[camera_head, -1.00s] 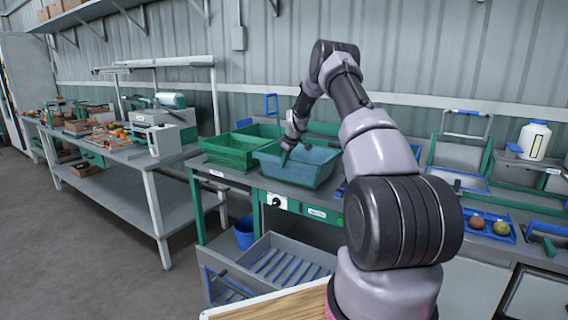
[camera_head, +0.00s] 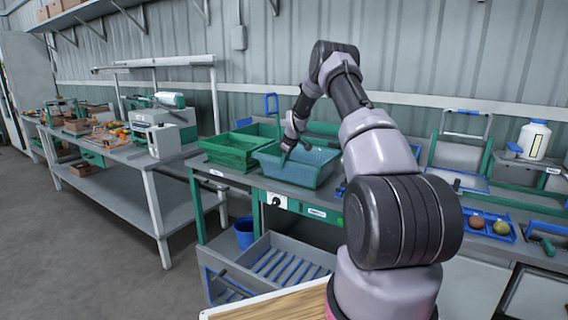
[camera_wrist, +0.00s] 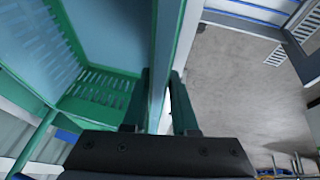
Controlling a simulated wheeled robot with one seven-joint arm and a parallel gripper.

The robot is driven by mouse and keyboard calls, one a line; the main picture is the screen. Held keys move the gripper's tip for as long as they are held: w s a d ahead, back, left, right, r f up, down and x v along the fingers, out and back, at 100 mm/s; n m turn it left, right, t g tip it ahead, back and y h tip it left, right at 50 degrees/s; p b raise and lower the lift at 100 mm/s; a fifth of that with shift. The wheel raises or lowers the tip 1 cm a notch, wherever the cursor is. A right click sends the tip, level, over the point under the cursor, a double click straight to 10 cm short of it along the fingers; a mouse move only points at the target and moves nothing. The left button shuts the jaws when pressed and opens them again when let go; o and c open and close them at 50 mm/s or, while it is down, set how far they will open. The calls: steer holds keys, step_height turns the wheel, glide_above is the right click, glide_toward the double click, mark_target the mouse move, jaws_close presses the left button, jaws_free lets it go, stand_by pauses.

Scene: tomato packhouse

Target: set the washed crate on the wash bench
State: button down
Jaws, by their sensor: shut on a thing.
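The washed crate (camera_head: 304,172) is a blue-teal open tub in the head view, level at the front edge of the wash bench (camera_head: 262,185). I cannot tell for sure whether its base touches the bench top. My gripper (camera_head: 285,157) is at its near left wall, partly hidden by the wrist. In the wrist view my gripper (camera_wrist: 158,92) is shut on the crate's wall (camera_wrist: 165,45), one finger on each side.
A green slotted crate (camera_head: 229,153) stands just left of the washed crate. A tray with round fruits (camera_head: 490,224) and a white bottle (camera_head: 534,138) are to the right. A slatted lower rack (camera_head: 275,262) and blue bucket (camera_head: 244,233) are below.

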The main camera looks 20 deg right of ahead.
steer(key=shift+f, duration=0.15)
steer(key=c, duration=0.6)
jaws_free()
steer(key=shift+f, duration=0.1)
steer(key=shift+c, duration=0.4)
steer(key=shift+c, duration=1.2)
steer(key=shift+r, duration=3.55)
